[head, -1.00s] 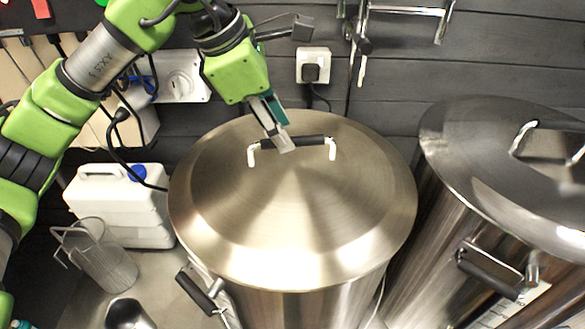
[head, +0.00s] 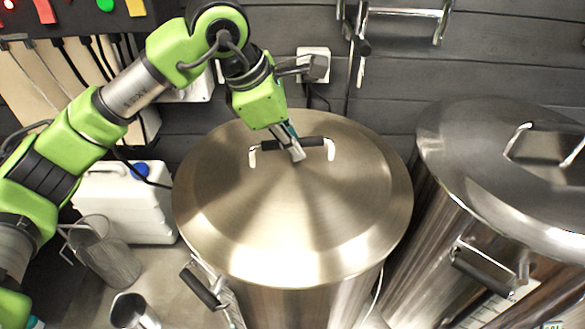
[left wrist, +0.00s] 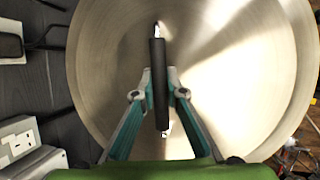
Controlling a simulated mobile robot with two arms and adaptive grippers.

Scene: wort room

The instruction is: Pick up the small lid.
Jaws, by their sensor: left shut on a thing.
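The small lid (head: 290,215) is a round, brushed-metal cover on the middle steel kettle. The lid (left wrist: 235,60) fills much of that view. In the head view the lid appears to sit on its kettle. My right gripper is not in view.
A larger kettle with a metal lid (head: 470,165) stands close on the right. Wall sockets (head: 313,65) and a dark plank wall are behind. A side handle (head: 200,288) juts from the middle kettle.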

